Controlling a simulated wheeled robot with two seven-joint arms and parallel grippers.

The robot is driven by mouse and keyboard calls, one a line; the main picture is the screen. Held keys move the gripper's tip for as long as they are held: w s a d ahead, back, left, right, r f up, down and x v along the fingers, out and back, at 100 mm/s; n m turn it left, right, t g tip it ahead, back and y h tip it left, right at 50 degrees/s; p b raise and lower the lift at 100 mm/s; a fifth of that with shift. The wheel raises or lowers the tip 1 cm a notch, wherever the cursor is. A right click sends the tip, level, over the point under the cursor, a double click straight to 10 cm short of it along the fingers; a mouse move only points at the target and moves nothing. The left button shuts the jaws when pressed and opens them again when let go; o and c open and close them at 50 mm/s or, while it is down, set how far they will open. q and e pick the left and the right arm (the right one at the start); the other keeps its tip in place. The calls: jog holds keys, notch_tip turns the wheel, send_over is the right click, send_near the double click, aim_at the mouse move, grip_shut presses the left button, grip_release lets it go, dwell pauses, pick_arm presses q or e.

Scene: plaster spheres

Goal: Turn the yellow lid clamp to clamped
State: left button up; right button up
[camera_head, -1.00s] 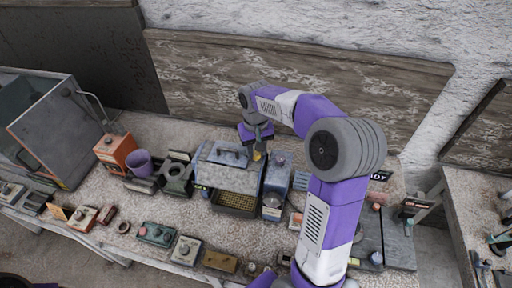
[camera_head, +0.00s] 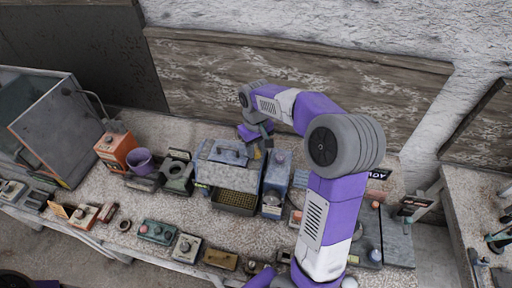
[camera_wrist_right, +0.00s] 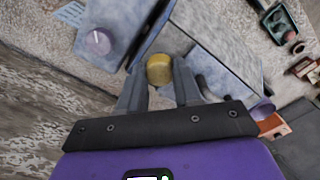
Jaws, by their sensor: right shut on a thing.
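The yellow lid clamp (camera_wrist_right: 159,70) sits at the edge of a grey box (camera_wrist_right: 215,45) in the right wrist view. My right gripper (camera_wrist_right: 160,82) has its two fingers on either side of the yellow clamp and is shut on it. In the head view the right gripper (camera_head: 257,144) reaches down at the back right corner of the grey box (camera_head: 232,178), and only a small yellow bit of the clamp (camera_head: 258,154) shows below the fingers. My left gripper is in neither view.
A blue-grey box with a pink knob (camera_head: 278,170) stands close to the right of the grey box. An orange box (camera_head: 115,147), a purple cup (camera_head: 140,160) and a dark fixture (camera_head: 176,174) stand to the left. Several small switch boxes line the bench front.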

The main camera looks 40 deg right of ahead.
aim_at(256, 151)
jog(key=o, duration=1)
jog(key=shift+o, duration=0.2)
jog(key=shift+r, duration=0.1)
notch_tip(256, 151, up, 8)
jog(key=shift+f, duration=0.25)
